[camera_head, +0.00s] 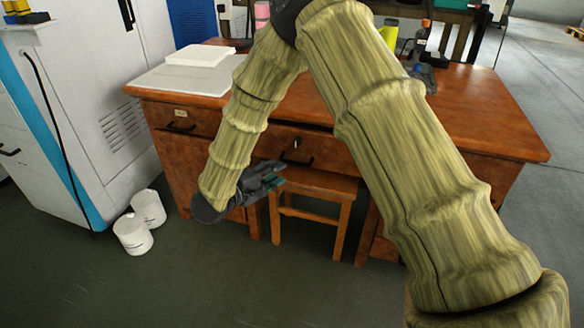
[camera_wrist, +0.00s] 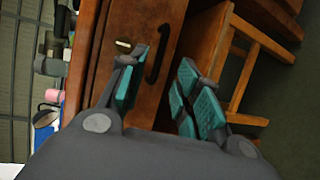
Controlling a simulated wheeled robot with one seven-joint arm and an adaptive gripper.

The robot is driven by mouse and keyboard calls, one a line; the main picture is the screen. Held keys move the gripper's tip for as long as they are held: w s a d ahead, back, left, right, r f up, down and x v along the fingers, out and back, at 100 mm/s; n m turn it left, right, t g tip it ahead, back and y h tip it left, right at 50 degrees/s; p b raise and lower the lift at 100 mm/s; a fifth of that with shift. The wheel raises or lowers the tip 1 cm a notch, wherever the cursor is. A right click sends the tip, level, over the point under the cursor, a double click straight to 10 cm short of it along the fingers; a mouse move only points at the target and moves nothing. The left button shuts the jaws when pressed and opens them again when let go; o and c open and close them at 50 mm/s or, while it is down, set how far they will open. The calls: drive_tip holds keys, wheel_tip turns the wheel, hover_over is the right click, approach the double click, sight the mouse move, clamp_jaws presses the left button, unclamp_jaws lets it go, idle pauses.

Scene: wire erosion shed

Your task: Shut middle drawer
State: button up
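The middle drawer (camera_head: 323,153) is in the wooden desk (camera_head: 480,110), above a small stool. A dark gap shows along its top edge, so it seems to stand slightly out. Its black handle (camera_head: 296,157) and a small pale lock piece show on the front. My gripper (camera_head: 278,176) is in front of the desk, just below and left of that handle. In the wrist view my gripper (camera_wrist: 168,68) is open, with its teal-padded fingers apart. The drawer front (camera_wrist: 138,20) and black handle (camera_wrist: 158,55) appear beyond and between the fingers. I cannot tell whether they touch.
The wooden stool (camera_head: 318,184) stands under the middle drawer, close to my gripper. The left drawer (camera_head: 200,119) looks shut. Two white buckets (camera_head: 133,235) stand on the floor beside a white cabinet (camera_head: 100,90). The floor in front is clear. My arm hides part of the desk.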

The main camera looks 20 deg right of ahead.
drive_tip(key=b+x, duration=0.2)
drive_tip(key=x, duration=0.6)
drive_tip(key=shift+d, duration=0.2)
drive_tip(key=shift+w, duration=0.1)
clamp_jaws()
